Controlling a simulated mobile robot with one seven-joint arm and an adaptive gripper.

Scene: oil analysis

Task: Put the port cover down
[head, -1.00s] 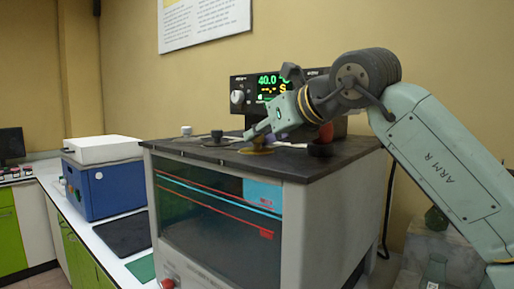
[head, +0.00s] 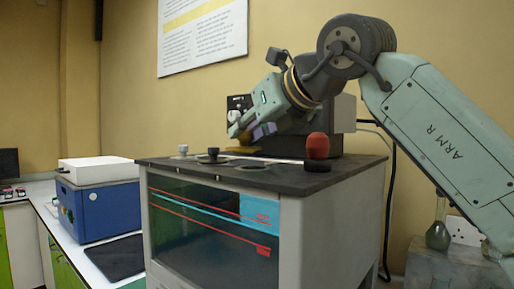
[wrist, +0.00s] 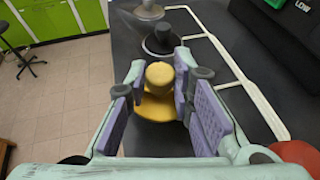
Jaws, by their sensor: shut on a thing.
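The port cover, a brass-yellow disc with a knob (wrist: 160,76), is held between the purple pads of my gripper (wrist: 163,92) in the wrist view. In the head view my gripper (head: 246,138) is shut on the cover (head: 240,150), which appears slightly above the dark bath top (head: 285,176). A dark round port (head: 254,167) shows in the top, in front of and below the cover. The exact gap under the cover is hard to judge.
A black knobbed cover (head: 212,156) and a grey one (head: 184,151) stand to the left on the top. A red rounded thing (head: 317,146) and a black ring (head: 318,166) are at the right. The control box (head: 292,125) stands behind. The top's front is mostly clear.

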